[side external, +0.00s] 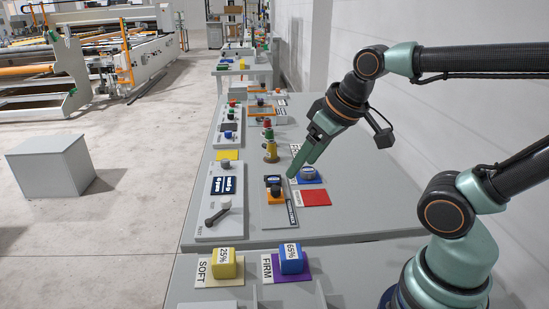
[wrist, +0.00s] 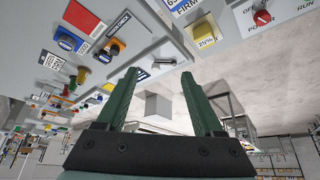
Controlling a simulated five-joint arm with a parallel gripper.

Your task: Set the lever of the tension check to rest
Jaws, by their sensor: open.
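A grey panel (side external: 206,232) lies along the left edge of the table in the side view. On it is a lever (side external: 215,217) with a dark handle, which slants down and left from its grey pivot. A dark blue display with white text (side external: 223,185) is just beyond the lever. In the wrist view the lever (wrist: 163,62) shows small, between and beyond the fingertips. My gripper (side external: 295,176) is open and empty, with green fingers (wrist: 159,77). It is above the table, to the right of the lever and apart from it. The panel's small lettering is too blurred to read surely.
Yellow (side external: 225,263) and blue (side external: 291,259) blocks sit in front.

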